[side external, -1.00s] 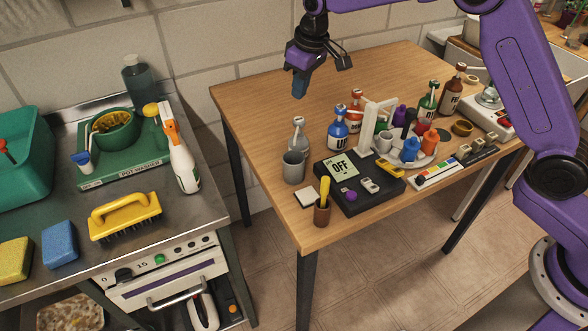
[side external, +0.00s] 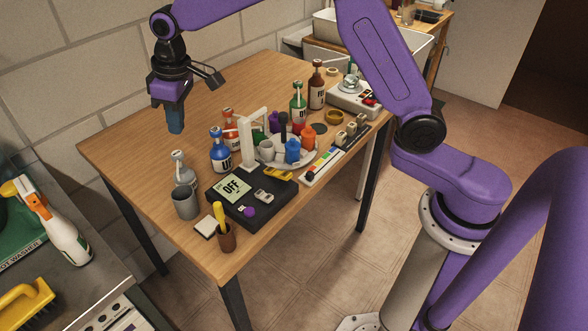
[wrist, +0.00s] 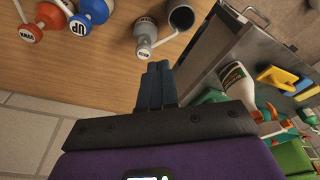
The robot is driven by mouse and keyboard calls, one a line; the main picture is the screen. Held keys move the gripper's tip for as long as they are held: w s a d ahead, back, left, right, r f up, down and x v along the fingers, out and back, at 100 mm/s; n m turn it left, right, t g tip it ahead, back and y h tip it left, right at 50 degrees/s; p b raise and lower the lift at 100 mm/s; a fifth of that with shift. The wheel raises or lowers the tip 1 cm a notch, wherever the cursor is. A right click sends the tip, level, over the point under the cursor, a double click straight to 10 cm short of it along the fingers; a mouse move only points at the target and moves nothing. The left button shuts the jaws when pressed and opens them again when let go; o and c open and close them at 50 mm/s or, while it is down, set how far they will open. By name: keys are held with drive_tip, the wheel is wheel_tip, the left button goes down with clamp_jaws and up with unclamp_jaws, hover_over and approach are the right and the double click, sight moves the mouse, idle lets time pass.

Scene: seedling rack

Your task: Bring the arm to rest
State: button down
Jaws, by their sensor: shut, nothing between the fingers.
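My purple arm reaches over the wooden table (side external: 120,155) from the right. My gripper (side external: 175,128) hangs fingers-down above the table's back-left part, behind and left of the blue-topped bottle (side external: 221,158). Its blue fingers are together with nothing between them. In the wrist view the closed fingertips of my gripper (wrist: 157,66) point toward a grey bottle (wrist: 144,35) and a dark grey cup (wrist: 181,17), with no visible contact.
A red-brown bottle (side external: 317,85) stands farther back. A spray bottle (side external: 58,230) stands on the left counter. The table's back left is bare.

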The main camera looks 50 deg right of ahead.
drive_tip(key=s+d+r+n, duration=0.1)
drive_tip(key=s+d, duration=0.1)
drive_tip(key=s, duration=0.7)
drive_tip(key=s+d+r+n, duration=0.1)
drive_tip(key=s+d+n, duration=0.1)
drive_tip(key=s, duration=0.8)
drive_tip(key=s+d+f+n, duration=0.1)
drive_tip(key=s+d, duration=0.5)
drive_tip(key=s, duration=0.3)
drive_tip(key=s+d+f+n+g, duration=0.1)
drive_tip(key=s+d, duration=0.5)
drive_tip(key=s, duration=0.3)
drive_tip(key=shift+s+d+f+n+h, duration=0.3)
drive_tip(key=shift+d+f+n+h, duration=0.05)
drive_tip(key=shift+n+h, duration=0.05)
